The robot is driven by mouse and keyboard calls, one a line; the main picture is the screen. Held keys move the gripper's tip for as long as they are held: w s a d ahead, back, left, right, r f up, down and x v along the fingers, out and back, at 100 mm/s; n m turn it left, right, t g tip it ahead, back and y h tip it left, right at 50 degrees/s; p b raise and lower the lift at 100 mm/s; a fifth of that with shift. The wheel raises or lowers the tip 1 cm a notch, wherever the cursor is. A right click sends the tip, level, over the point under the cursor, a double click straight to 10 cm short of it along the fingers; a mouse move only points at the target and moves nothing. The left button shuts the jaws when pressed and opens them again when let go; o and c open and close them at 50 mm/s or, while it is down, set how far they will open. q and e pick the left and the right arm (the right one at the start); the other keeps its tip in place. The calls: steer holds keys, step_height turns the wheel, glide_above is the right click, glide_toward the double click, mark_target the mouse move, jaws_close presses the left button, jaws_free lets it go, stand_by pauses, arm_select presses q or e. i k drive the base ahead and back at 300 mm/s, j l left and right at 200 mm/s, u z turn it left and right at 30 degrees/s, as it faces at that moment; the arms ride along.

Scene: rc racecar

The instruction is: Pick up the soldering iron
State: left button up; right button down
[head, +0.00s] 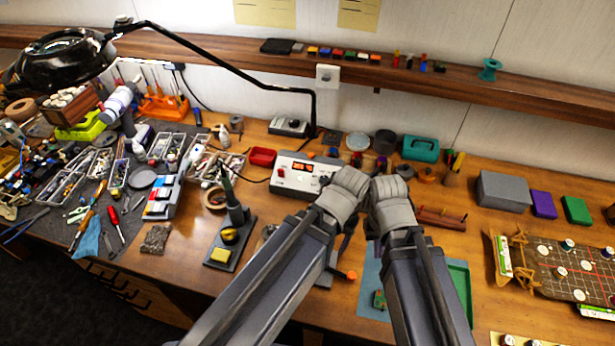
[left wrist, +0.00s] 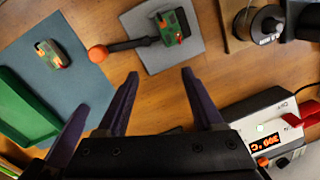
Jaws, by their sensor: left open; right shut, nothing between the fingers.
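The soldering iron (head: 227,185) appears as a slim dark grey-green handle standing up in its holder, left of the white soldering station (head: 298,178). The stand's base (head: 216,262) carries a yellow sponge (head: 222,255). My left gripper (left wrist: 160,72) is open and empty above the table, away from the iron. My right gripper (left wrist: 85,108) is shut and empty beside it; in the head view my wrists and forearms largely hide both grippers.
The station's lit display shows in the left wrist view (left wrist: 265,143). A grey mat (left wrist: 172,65) bears a black tool with an orange end (left wrist: 97,53) and a green-red part. A green tray (left wrist: 25,108) is beside them. Tools and parts bins crowd the left table.

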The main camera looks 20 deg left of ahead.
mark_target(232, 201)
steer(key=k+l+u, duration=0.1)
steer(key=u, duration=0.9)
steer(key=k+j, duration=0.2)
steer(key=k, duration=0.15)
steer(key=k+j, duration=0.25)
steer(key=k, duration=0.15)
